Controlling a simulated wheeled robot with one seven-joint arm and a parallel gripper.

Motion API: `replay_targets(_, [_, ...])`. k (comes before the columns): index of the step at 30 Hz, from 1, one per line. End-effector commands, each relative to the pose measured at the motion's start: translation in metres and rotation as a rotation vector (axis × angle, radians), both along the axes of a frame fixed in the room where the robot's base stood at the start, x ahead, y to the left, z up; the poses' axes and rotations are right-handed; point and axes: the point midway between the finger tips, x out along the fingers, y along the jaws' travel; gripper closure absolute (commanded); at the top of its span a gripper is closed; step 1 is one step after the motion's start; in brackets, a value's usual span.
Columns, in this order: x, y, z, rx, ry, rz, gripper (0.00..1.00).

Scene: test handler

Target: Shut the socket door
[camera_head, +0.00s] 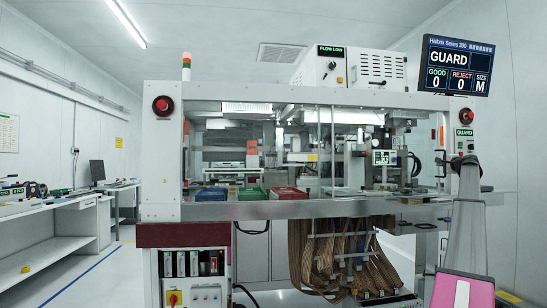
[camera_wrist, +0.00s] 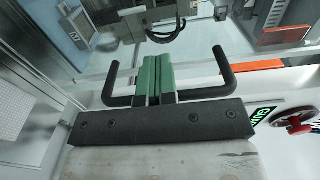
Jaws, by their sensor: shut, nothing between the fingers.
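My gripper (camera_wrist: 157,66) has green fingers pressed together with nothing between them. In the wrist view a dark bent bar (camera_wrist: 224,70), shaped like a handle, shows on both sides of the fingers; its middle is hidden behind them. I cannot tell whether they touch it. In the head view my gripper (camera_head: 466,163) is in front of the machine's right post, at the right end of the front opening. Clear panels (camera_head: 325,150) span part of that opening. I cannot make out for certain which part is the socket door or how far open it stands.
A GUARD sign (camera_head: 464,132) is on the right post, and a red knob (camera_wrist: 297,123) is close to my gripper's right. The monitor (camera_head: 457,66) also reads GUARD. Green, blue and red trays (camera_head: 250,193) line the machine's front ledge. Brown ribbon cables (camera_head: 320,255) hang below.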

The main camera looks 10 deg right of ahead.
Motion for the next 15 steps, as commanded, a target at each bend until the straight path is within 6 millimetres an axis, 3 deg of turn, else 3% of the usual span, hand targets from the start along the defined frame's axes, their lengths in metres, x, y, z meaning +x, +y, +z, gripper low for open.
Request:
replay_targets(6, [0.002,-0.021,0.0,0.001,0.0,0.0,1.0])
replay_targets(15, [0.001,-0.023,0.0,0.0,0.0,0.0,1.0])
